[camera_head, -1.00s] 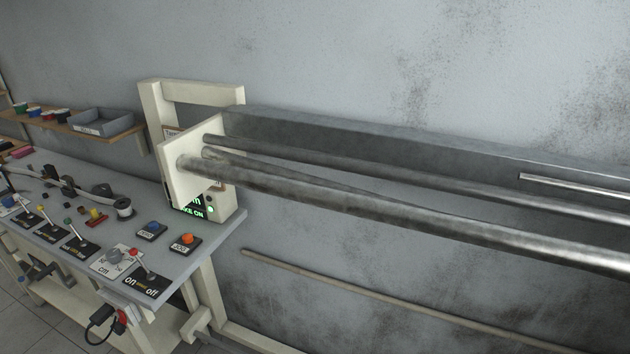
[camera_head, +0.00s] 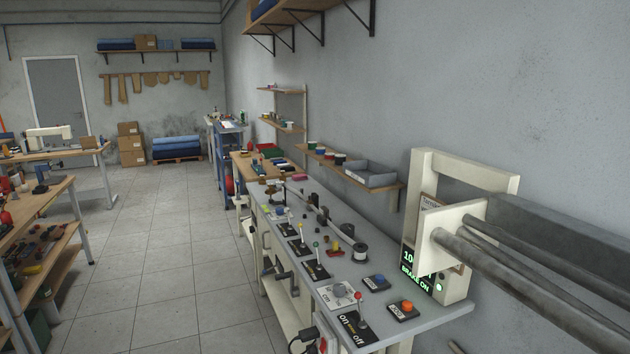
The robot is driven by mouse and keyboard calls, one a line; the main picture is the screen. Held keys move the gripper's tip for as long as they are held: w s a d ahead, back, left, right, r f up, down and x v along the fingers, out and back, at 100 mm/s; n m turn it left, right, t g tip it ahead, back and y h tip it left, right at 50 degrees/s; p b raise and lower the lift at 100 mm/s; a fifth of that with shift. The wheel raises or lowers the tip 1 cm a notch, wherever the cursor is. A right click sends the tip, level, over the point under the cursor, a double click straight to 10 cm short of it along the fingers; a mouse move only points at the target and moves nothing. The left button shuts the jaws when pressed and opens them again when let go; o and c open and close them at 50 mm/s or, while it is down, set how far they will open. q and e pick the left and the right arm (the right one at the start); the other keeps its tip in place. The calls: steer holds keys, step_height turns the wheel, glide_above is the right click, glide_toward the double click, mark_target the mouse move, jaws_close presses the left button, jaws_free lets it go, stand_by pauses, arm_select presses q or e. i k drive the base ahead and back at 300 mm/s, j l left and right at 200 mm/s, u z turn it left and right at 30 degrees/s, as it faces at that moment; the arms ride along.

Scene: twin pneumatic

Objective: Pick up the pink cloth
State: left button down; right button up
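A small pink item (camera_head: 299,177) lies at the far end of the grey control bench, near the wall. It may be the pink cloth, but it is too small to tell for sure. No other pink cloth stands out. Neither of my grippers is in view, so their place relative to it does not show.
The grey control bench (camera_head: 441,306) with levers and buttons stands at the right. Metal rollers (camera_head: 540,290) jut from a cream frame (camera_head: 428,163) beside it. Workbenches (camera_head: 40,203) stand at the left. The tiled floor (camera_head: 165,262) between them is open.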

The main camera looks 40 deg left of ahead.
mark_target(303, 176)
steer(key=j+u, duration=0.1)
steer(key=u, duration=1.45)
steer(key=i+j+u, duration=0.35)
steer(key=i, duration=0.45)
steer(key=i+u, duration=0.35)
steer(key=i, duration=0.45)
steer(key=i+z, duration=0.15)
steer(key=i, duration=0.3)
steer(key=i+j+z, duration=0.1)
steer(key=i, duration=0.4)
steer(key=i+j+z, duration=0.15)
steer(key=i, duration=0.3)
steer(key=i+j+z, duration=0.1)
steer(key=i, duration=0.4)
